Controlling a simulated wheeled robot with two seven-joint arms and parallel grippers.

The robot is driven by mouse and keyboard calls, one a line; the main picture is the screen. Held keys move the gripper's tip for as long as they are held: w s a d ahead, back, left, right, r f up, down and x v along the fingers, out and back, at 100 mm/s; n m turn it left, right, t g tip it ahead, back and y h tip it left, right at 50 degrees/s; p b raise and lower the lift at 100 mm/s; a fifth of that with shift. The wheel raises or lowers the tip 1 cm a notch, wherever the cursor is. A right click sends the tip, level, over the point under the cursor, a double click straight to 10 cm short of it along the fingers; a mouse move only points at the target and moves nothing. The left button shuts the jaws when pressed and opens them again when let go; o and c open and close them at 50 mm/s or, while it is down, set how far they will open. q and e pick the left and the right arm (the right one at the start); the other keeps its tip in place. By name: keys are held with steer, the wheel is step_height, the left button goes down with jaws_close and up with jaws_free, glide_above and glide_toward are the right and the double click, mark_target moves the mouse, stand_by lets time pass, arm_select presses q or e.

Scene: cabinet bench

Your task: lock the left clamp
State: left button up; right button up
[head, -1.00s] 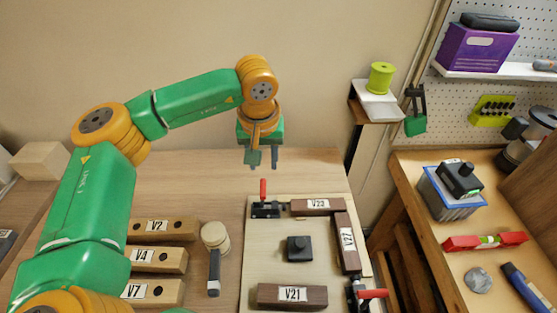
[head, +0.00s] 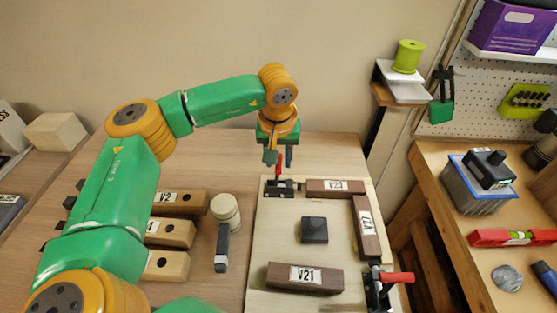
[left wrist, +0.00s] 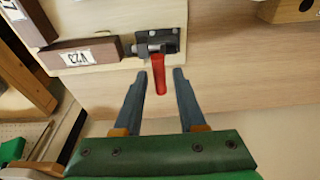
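The left clamp (head: 279,189) is black with a red handle (head: 278,172) that stands up. It sits at the far left corner of a pale board (head: 263,240). In the left wrist view the clamp body (left wrist: 155,43) lies just beyond the fingers, and its red handle (left wrist: 158,76) points between them. My left gripper (head: 279,160) is open, right at the handle's top; its two fingers (left wrist: 160,76) are on either side of the handle with gaps. In the head view the fingers partly hide the handle's top. My right gripper is not in view.
Dark brown blocks (head: 305,278) edge the board, with a small black block (head: 314,230) in its middle. A second red-handled clamp (head: 378,285) is at the near right. A mallet (head: 224,228) and several wooden blocks (head: 180,203) lie to the left.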

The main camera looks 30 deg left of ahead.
arm_select(q)
steer(key=c, duration=0.5)
steer(key=shift+s+a, duration=0.15)
steer(key=shift+a, duration=0.35)
steer(key=shift+s+a+f, duration=0.25)
steer(key=shift+a, duration=0.2)
steer(key=shift+o, duration=0.2)
steer(key=shift+s+a+f+b, duration=0.2)
steer(key=shift+a+f+b, duration=0.05)
steer(key=shift+b, duration=0.25)
steer(key=shift+s+a+f, duration=0.1)
steer(key=shift+a, duration=0.2)
